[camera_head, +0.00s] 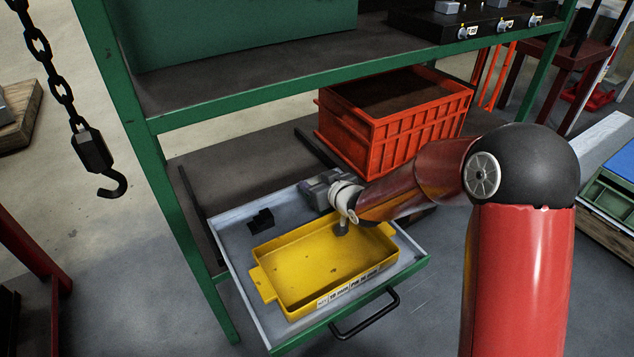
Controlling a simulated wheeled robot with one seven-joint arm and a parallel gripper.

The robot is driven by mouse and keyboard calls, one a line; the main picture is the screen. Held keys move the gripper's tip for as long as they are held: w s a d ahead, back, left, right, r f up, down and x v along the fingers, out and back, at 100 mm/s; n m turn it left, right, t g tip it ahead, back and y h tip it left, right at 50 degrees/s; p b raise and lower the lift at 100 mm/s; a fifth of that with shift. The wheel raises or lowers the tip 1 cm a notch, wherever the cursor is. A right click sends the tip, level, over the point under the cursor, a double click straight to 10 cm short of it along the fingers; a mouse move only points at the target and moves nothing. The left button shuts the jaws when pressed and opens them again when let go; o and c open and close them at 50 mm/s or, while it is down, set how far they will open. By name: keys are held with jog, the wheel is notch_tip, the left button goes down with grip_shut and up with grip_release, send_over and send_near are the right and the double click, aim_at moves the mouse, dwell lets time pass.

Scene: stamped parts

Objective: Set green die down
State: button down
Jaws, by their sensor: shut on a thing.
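My gripper (341,228) is at the back right of the yellow tray (268,285), pointing down over the tray's rear edge. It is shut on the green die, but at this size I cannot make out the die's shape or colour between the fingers. The yellow tray has a handle at each end and a white label on its front wall. Its visible floor is bare apart from small dark marks. The tray lies in a pulled-out drawer (232,241) with a green front and a black handle. I cannot tell whether the die touches the tray.
A small black block (261,220) lies in the drawer behind the tray. A grey blocky part (322,188) shows beside my wrist. An orange crate (400,125) stands on the shelf behind. The green rack's upper shelf (230,90) overhangs the area. A chain hook (100,165) hangs at left.

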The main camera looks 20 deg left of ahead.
jog(key=shift+f, duration=0.1)
jog(key=c, duration=0.6)
grip_release()
jog(key=shift+d+f, duration=0.1)
jog(key=shift+f, duration=0.15)
jog(key=shift+c, duration=0.2)
jog(key=shift+r+p, duration=0.35)
jog(key=shift+r, duration=0.1)
jog(key=s+d+r+m+t+h+p, duration=0.1)
jog(key=s+d+r+m+h, duration=0.35)
jog(key=d, duration=0.95)
jog(key=s+d+r+m+h+p, duration=0.1)
jog(key=s+d+r+h, duration=0.55)
jog(key=d, duration=0.75)
jog(key=s+d+r+m+g, duration=0.2)
jog(key=s+d, duration=0.2)
jog(key=s, duration=0.5)
jog(key=s+d+r+m+g, duration=0.2)
jog(key=s+d+r, duration=0.1)
jog(key=s, duration=0.6)
jog(key=shift+s+d+y, duration=0.3)
jog(key=shift+s+d, duration=0.05)
jog(key=shift+d, duration=0.1)
